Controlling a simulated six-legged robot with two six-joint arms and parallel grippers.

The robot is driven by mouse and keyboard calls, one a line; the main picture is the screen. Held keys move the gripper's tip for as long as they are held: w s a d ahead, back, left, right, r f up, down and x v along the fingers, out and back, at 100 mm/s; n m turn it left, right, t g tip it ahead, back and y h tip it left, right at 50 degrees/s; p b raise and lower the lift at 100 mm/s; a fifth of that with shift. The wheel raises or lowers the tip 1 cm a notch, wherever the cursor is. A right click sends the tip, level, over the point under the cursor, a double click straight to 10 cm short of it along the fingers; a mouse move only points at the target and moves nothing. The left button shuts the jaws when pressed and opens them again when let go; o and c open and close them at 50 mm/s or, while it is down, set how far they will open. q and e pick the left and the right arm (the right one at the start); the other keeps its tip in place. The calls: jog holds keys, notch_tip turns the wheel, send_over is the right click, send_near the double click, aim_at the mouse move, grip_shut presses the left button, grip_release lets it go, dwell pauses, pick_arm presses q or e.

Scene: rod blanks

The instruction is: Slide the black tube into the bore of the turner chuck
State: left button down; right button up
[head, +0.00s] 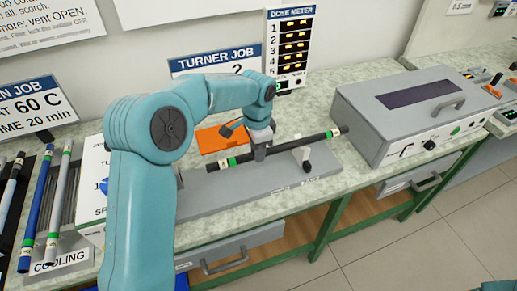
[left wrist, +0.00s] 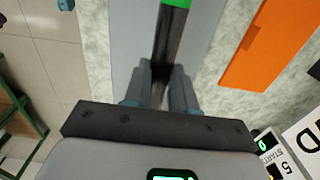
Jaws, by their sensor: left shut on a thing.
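The black tube (head: 290,145), with green bands and pale marks near its ends, lies roughly level above the turner's long grey base (head: 225,192) in the head view. My left gripper (head: 259,153) is shut on the tube near its middle. In the left wrist view the tube (left wrist: 171,40) runs up between the fingers (left wrist: 160,95), with a green band at the top edge. The tube's right part passes over a small light support (head: 302,155); I cannot tell if they touch. My right gripper is not in view.
An orange sheet (head: 212,138) lies behind the turner. A grey lidded box (head: 365,135) stands to the right. A cooling rack with several rods (head: 38,210) is at the left. A dose meter (head: 290,45) and a turner job sign (head: 190,65) stand at the back.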

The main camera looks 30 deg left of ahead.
aim_at(218, 163)
pick_arm(q)
jog(key=shift+r, duration=0.1)
jog(key=shift+s+a, duration=0.15)
jog(key=shift+s, duration=0.1)
jog(key=s+a+b, duration=0.1)
jog(key=s+a, duration=0.1)
jog(key=s, duration=0.1)
jog(key=shift+s+a+b, duration=0.1)
jog(key=shift+a+b, duration=0.25)
jog(key=shift+s+a, duration=0.35)
jog(key=shift+s, duration=0.1)
dwell(1.2)
jog(key=shift+s+a+b, duration=0.4)
jog(key=shift+s+a, duration=1.45)
jog(key=shift+s, duration=0.25)
dwell(0.4)
jog(key=c, duration=0.8)
grip_release()
jog(key=shift+c, duration=0.2)
